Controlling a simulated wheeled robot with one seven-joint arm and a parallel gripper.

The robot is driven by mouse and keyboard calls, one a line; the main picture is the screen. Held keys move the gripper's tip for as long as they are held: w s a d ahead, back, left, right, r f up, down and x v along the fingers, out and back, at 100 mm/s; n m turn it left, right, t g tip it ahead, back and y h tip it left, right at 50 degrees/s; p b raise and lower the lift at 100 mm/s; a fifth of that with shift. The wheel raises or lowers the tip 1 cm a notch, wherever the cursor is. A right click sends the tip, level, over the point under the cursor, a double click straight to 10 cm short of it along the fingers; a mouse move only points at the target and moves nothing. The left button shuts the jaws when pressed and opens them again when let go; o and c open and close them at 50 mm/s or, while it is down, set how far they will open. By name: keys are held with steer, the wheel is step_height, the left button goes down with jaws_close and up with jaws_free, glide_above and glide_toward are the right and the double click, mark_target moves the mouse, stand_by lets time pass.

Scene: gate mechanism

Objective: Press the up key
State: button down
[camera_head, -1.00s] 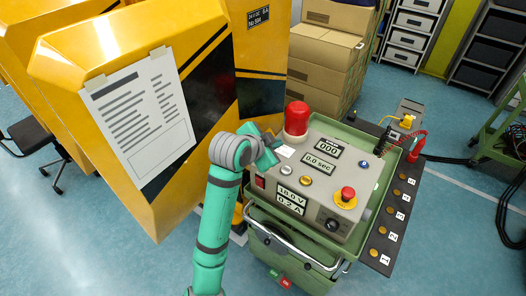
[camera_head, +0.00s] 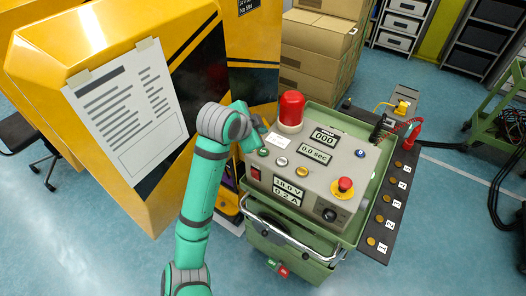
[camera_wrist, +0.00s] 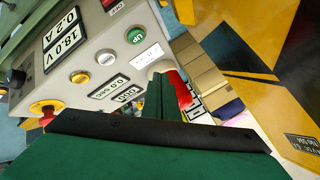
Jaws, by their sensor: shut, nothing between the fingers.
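The up key is a round green button marked UP (camera_wrist: 136,34) on the grey sloping control panel. In the head view the green button (camera_head: 263,152) sits at the panel's upper left, just below my gripper (camera_head: 259,126). In the wrist view my gripper (camera_wrist: 159,92) is shut and empty, its green fingers together. The fingertips point toward the panel, near a white label and the red lamp. A gap shows between the fingers and the key in the wrist view, and I see no contact.
Close to the key are a white button (camera_head: 282,161), a yellow button (camera_head: 301,171) and a red switch (camera_head: 255,172). A tall red lamp (camera_head: 291,108) stands behind. A red emergency stop (camera_head: 344,184) is at the right. A yellow machine (camera_head: 120,110) stands left of my arm.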

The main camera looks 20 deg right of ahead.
mark_target(262, 154)
steer(key=shift+f, duration=3.5)
steer(key=shift+f, duration=0.15)
steer(key=shift+f, duration=0.25)
steer(key=shift+w, duration=0.1)
steer(key=shift+d, duration=0.1)
